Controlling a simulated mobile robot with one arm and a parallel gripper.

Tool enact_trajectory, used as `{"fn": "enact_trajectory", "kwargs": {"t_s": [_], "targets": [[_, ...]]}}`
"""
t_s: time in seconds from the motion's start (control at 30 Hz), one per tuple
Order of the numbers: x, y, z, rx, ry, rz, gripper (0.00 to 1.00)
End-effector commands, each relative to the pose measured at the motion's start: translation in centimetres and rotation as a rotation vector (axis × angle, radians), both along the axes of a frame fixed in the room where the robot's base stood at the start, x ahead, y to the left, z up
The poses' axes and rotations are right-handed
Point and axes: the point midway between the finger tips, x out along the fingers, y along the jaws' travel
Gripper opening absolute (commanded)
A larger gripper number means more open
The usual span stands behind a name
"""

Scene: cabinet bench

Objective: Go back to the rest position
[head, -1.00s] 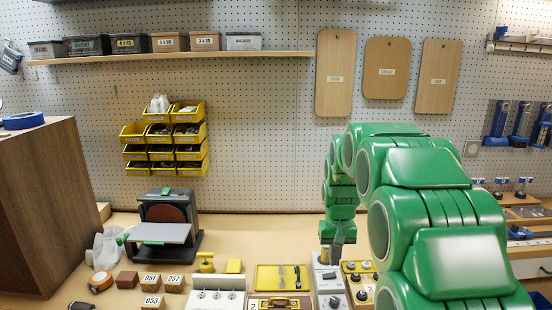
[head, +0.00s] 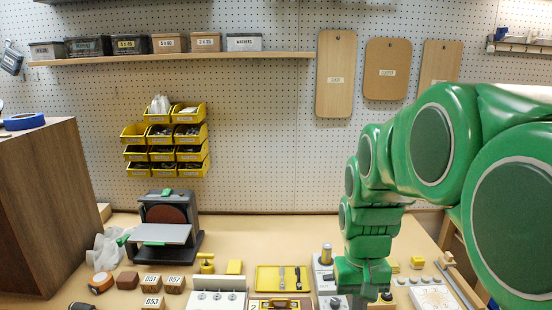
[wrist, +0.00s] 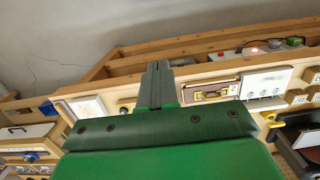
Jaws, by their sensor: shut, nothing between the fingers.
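My green gripper (head: 364,296) is at the lower right of the head view, above the bench front and pointing down. In the wrist view my grey fingers (wrist: 158,72) are together with nothing between them. In the head view the gripper hides part of the bench around the white switch box (head: 325,272), which has a yellow cylinder on it. I cannot tell the exact height of the fingertips above the bench.
A yellow tray (head: 270,276) with tools lies left of my gripper. A disc sander (head: 168,228), numbered blocks (head: 151,281) and a white switch panel (head: 217,290) stand further left. A brown cabinet (head: 45,205) closes the left side. Yellow bins (head: 165,138) hang on the pegboard.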

Motion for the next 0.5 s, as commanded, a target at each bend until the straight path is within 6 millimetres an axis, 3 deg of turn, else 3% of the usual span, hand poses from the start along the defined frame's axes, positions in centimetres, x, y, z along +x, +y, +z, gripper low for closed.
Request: {"fn": "enact_trajectory", "kwargs": {"t_s": [0.5], "targets": [[-12.7, 0.3, -0.2, 0.000, 0.035, 0.002, 0.00]]}}
